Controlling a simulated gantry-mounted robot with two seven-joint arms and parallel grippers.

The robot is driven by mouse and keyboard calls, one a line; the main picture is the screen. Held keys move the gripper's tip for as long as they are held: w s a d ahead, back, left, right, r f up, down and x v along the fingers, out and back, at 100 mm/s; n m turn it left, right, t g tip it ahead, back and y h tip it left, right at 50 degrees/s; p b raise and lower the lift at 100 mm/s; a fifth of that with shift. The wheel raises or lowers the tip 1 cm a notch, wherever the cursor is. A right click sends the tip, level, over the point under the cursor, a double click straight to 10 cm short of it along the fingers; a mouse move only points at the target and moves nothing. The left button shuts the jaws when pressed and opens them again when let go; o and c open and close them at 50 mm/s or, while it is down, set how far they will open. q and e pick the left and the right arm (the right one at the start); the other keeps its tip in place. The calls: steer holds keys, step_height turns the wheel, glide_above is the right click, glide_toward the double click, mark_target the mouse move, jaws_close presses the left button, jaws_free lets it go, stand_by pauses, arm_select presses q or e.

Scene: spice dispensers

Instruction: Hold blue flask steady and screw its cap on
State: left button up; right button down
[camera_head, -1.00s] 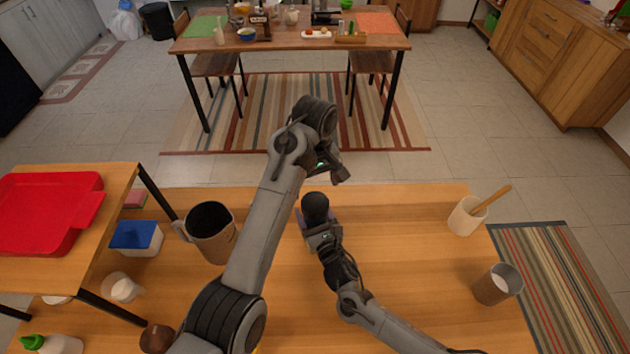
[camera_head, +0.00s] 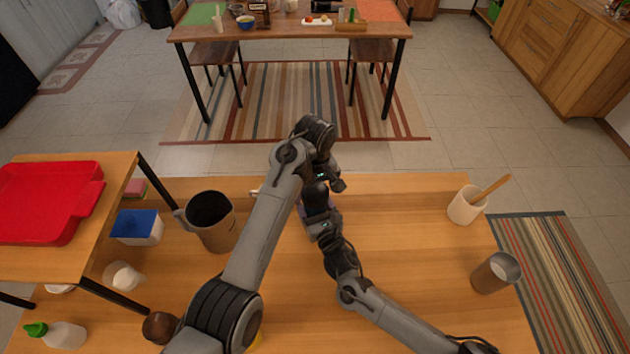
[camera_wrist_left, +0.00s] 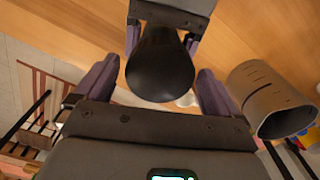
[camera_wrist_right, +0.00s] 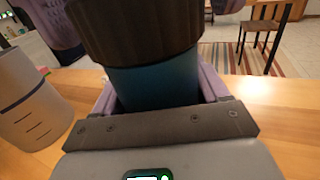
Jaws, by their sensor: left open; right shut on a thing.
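The blue flask (camera_wrist_right: 152,88) stands upright in the right wrist view, with its dark ribbed cap (camera_wrist_right: 135,28) seated on top. I cannot tell how tightly the cap is on. My right gripper (camera_wrist_right: 158,92) is shut around the flask body. In the head view my right gripper (camera_head: 318,220) is near the table's middle. My left gripper (camera_head: 325,182) is directly above it, pointing down. In the left wrist view its open fingers are on either side of the black cap (camera_wrist_left: 160,68), with gaps visible. The flask body is mostly hidden in the head view.
A large mug (camera_head: 212,222) stands left of my left arm. A blue-lidded box (camera_head: 137,228), a small measuring cup (camera_head: 122,276) and a raised shelf with a red tray (camera_head: 85,215) are farther left. A white holder (camera_head: 466,206) and a metal cup (camera_head: 495,273) stand right.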

arm_select(q)
steer(key=shift+f, duration=0.3)
steer(key=c, duration=1)
steer(key=m, duration=0.4)
steer(key=shift+c, duration=0.2)
steer(key=m, duration=0.5)
steer(key=shift+m, duration=0.4)
steer(key=o, duration=1.1)
